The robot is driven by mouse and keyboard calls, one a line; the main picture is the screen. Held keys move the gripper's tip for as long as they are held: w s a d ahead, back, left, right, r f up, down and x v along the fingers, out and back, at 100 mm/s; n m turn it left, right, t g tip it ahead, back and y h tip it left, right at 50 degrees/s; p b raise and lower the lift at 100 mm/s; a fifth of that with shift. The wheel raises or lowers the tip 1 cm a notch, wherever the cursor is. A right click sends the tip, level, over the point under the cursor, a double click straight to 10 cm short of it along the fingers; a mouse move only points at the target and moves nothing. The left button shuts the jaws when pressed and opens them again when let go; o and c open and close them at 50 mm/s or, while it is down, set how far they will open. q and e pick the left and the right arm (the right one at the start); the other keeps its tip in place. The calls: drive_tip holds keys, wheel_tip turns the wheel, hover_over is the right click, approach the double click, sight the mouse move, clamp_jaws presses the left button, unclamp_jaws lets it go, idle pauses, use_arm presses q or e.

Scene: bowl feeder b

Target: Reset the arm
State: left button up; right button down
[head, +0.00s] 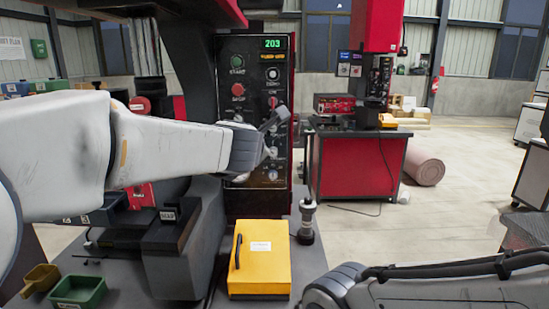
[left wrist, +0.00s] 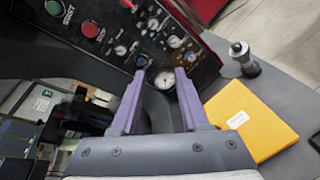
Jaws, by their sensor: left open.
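My left arm reaches in from the left in the head view, its forearm level across the front of the machine. My left gripper (head: 274,136) is in front of the control panel (head: 241,52). In the left wrist view the two purple fingers of my left gripper (left wrist: 159,76) stand apart with nothing between them. A round gauge (left wrist: 164,80) on the panel shows behind the gap. The arm hides part of the panel and machine in the head view. Part of my right arm shows at the bottom right; its gripper is out of view.
A yellow box (head: 259,262) lies on the grey machine bench, with a metal post (head: 307,222) beside it. A green bin (head: 78,291) and a mustard scoop (head: 40,279) sit at the lower left.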

use_arm(q)
drive_tip(key=s+a+f+m+g+h, duration=0.1)
drive_tip(key=s+a+f+m+g, duration=0.15)
drive_tip(key=f+m, duration=0.55)
drive_tip(key=s+a+f+m+g, duration=0.2)
drive_tip(key=s+a+f+m, duration=0.15)
drive_tip(key=f+m, duration=0.45)
drive_tip(key=s+a+f+m+g+y, duration=0.1)
drive_tip(key=s+a+f+m+g, duration=0.35)
drive_tip(key=s+f, duration=0.4)
drive_tip(key=s+a+f+m+g+y, duration=0.1)
drive_tip(key=s+a+f+m+g, duration=0.25)
drive_tip(key=s+f+m, duration=0.4)
drive_tip(key=s+d+r+m+g+p, duration=0.1)
drive_tip(key=s+d+r+m+p, duration=0.1)
drive_tip(key=s+d+r, duration=0.3)
drive_tip(key=s+d+r+m+g+h+p, duration=0.1)
drive_tip(key=s+d+r+m+p, duration=0.2)
drive_tip(key=s+d+r, duration=0.2)
drive_tip(key=s+d, duration=0.3)
drive_tip(key=s, duration=0.3)
drive_tip(key=shift+d+r+m, duration=0.25)
drive_tip(key=shift+m, duration=0.15)
